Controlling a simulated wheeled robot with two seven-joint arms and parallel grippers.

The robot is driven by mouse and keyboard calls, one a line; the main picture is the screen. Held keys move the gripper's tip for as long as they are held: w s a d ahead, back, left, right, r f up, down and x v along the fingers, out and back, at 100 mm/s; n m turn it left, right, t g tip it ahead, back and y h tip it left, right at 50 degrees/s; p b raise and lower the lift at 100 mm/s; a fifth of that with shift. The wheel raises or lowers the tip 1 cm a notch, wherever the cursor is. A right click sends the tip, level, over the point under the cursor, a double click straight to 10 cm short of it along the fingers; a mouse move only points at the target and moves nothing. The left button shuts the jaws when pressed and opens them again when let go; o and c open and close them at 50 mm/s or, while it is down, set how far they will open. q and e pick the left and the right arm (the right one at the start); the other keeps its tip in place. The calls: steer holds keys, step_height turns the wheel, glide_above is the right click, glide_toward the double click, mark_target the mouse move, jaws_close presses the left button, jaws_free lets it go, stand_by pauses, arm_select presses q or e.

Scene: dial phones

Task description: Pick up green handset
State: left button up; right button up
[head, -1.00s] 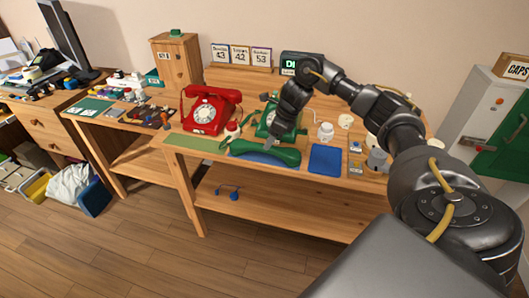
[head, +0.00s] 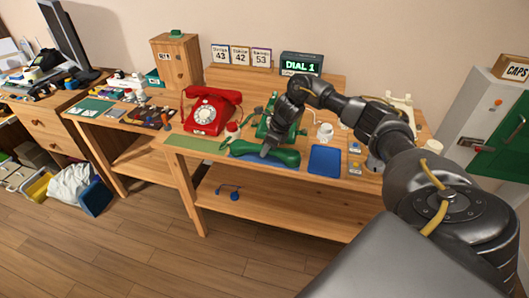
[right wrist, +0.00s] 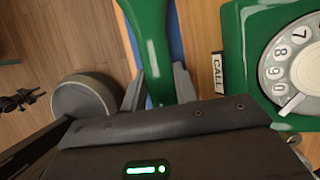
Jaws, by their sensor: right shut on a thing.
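The green handset (head: 252,150) lies on a blue mat at the front of the wooden table in the head view. My right gripper (head: 266,153) reaches down onto its middle from behind and is shut on it. In the right wrist view the handset's grip (right wrist: 153,50) runs between the two fingers (right wrist: 157,88). The green dial phone (head: 272,124) stands just behind, partly hidden by my right arm. Its white dial (right wrist: 296,65) shows at the right of the right wrist view. My left gripper is not in view.
A red dial phone (head: 208,112) stands to the left of the green one. A bare blue mat (head: 324,159) lies to the right. A sign reading DIAL 1 (head: 301,64) stands at the back. A CALL label (right wrist: 218,73) lies beside the green phone.

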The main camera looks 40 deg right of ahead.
jaws_close()
steer(key=shift+r, duration=0.1)
